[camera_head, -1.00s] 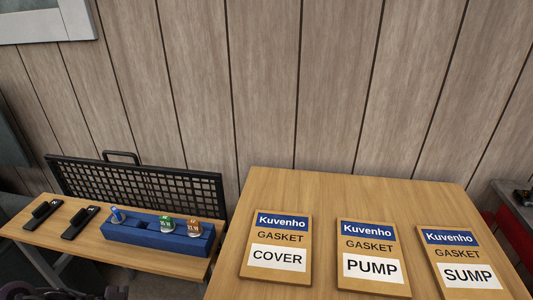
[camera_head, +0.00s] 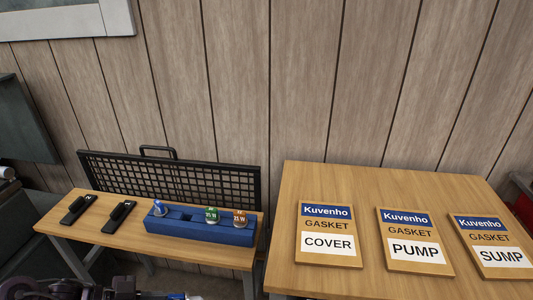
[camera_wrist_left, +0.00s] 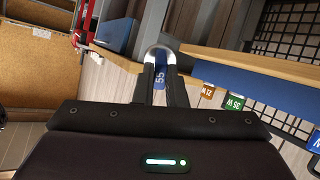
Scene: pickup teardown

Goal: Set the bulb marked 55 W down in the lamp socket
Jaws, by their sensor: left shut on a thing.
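My left gripper (camera_wrist_left: 160,66) is shut on a bulb (camera_wrist_left: 159,80) in the left wrist view. The bulb has a clear rounded end and a blue label that reads 55. In the head view only part of my left arm shows at the bottom edge, with a bit of blue and white beside it. I cannot make out a lamp socket in either view. My right gripper is not in view.
A blue rack (camera_head: 195,228) stands on a narrow wooden bench (camera_head: 130,240). It holds a blue-marked bulb (camera_head: 160,208), a green 35 W bulb (camera_head: 212,215) and an orange 21 W bulb (camera_head: 240,219). Gasket packs (camera_head: 327,232) lie on the right table.

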